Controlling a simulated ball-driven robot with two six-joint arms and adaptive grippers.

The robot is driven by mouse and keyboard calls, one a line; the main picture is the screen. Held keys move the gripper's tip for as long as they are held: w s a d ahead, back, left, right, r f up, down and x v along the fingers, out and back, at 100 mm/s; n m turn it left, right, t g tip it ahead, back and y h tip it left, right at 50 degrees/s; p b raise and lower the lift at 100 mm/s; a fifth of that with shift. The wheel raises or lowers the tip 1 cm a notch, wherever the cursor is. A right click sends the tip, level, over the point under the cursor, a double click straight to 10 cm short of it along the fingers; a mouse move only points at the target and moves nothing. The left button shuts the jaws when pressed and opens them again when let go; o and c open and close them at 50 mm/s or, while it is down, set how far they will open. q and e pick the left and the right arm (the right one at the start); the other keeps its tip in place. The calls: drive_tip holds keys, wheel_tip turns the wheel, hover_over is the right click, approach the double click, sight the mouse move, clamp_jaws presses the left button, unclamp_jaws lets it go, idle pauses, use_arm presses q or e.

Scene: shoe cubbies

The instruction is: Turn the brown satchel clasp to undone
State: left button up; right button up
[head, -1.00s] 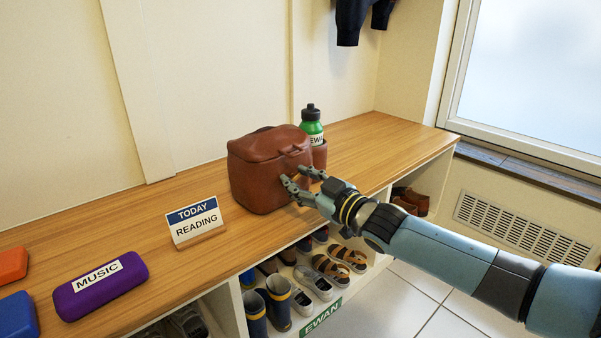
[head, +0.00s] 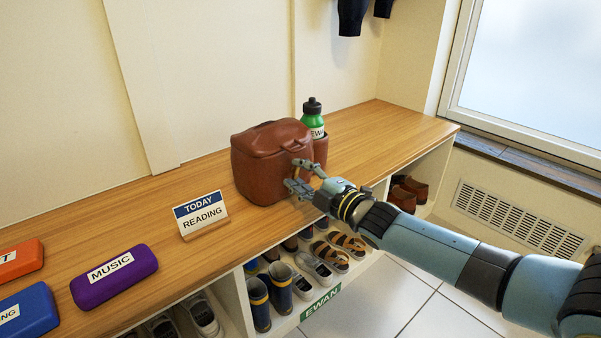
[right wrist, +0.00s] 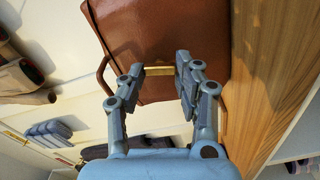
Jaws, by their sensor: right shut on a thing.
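The brown satchel (head: 262,166) stands upright on the wooden bench top, its lid flap down over the top. My right gripper (head: 294,175) is at the satchel's front face. In the right wrist view the satchel (right wrist: 165,35) fills the upper middle, and its brass clasp (right wrist: 158,71) lies as a short gold bar between the fingertips of my right gripper (right wrist: 156,76). The gripper is shut on the clasp. In the head view the fingers hide the clasp, and I cannot tell how far it is turned. My left gripper is not in view.
A green bottle (head: 312,122) stands in a brown holder at the satchel's right. A TODAY READING sign (head: 201,214) and a purple MUSIC case (head: 115,277) are to the left. Shoes fill cubbies below the bench top (head: 390,132). The bench's right end is clear.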

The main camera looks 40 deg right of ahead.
drive_tip(key=shift+f+n, duration=0.15)
drive_tip(key=shift+n, duration=1.35)
drive_tip(key=o, duration=1.1)
drive_tip(key=shift+o, duration=0.2)
drive_tip(key=s+d, duration=0.1)
drive_tip(key=s, duration=1.1)
drive_tip(key=shift+d, duration=0.1)
